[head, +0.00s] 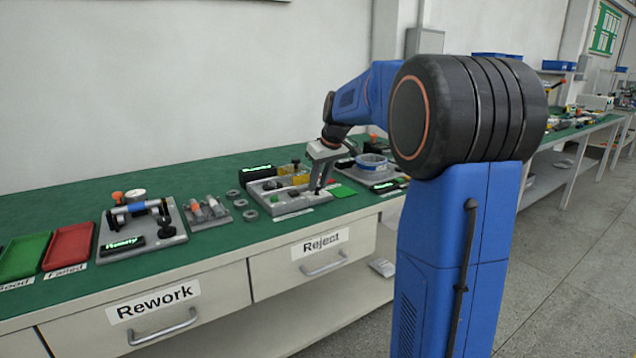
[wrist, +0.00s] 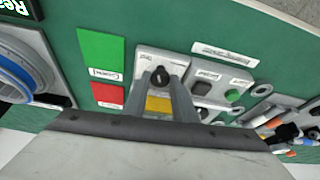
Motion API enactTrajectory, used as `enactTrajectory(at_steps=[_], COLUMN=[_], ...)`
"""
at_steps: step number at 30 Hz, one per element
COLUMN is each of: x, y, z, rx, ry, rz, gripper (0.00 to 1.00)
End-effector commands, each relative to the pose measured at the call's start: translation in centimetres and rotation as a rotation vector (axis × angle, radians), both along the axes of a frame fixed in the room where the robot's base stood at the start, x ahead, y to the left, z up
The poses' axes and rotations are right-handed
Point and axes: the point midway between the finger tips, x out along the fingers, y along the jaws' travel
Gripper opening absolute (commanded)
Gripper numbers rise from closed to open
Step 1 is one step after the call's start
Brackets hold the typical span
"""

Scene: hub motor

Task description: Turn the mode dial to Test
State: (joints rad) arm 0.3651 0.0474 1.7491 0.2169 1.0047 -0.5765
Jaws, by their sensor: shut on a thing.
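The mode dial (wrist: 160,76) is a small black round knob on a pale grey panel (wrist: 150,58) in the wrist view. My gripper (wrist: 163,84) comes at the panel with its two grey fingers, one on each side of the knob, shut on it. Its setting and any printed mode names are too small to read. In the head view my gripper (head: 318,188) reaches down to the right part of the grey tester unit (head: 283,208), and the dial is hidden there.
Beside the panel lie a green card (wrist: 100,50) and a red card (wrist: 107,94). A black button (wrist: 202,87) and a green button (wrist: 232,96) sit close by. Grey rings (head: 241,203) lie to the left.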

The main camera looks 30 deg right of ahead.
Motion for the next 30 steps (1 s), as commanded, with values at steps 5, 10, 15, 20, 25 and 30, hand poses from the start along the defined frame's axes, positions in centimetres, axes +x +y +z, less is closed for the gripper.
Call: enactTrajectory(at_steps=[5, 10, 15, 20, 25, 30], x=[0.06, 0.07, 0.08, 0.09, 0.08, 0.08], y=[-0.24, -0.26, -0.34, -0.34, -0.33, -0.33], z=[0.01, 0.01, 0.02, 0.03, 0.02, 0.02], rx=[0.000, 0.000, -0.001, -0.001, 0.000, -0.001], ry=[0.000, 0.000, 0.001, 0.001, 0.001, 0.001], rz=[0.130, 0.224, 0.282, 0.309, 0.316, 0.316], gripper=[0.02, 0.02, 0.02, 0.02, 0.02, 0.02])
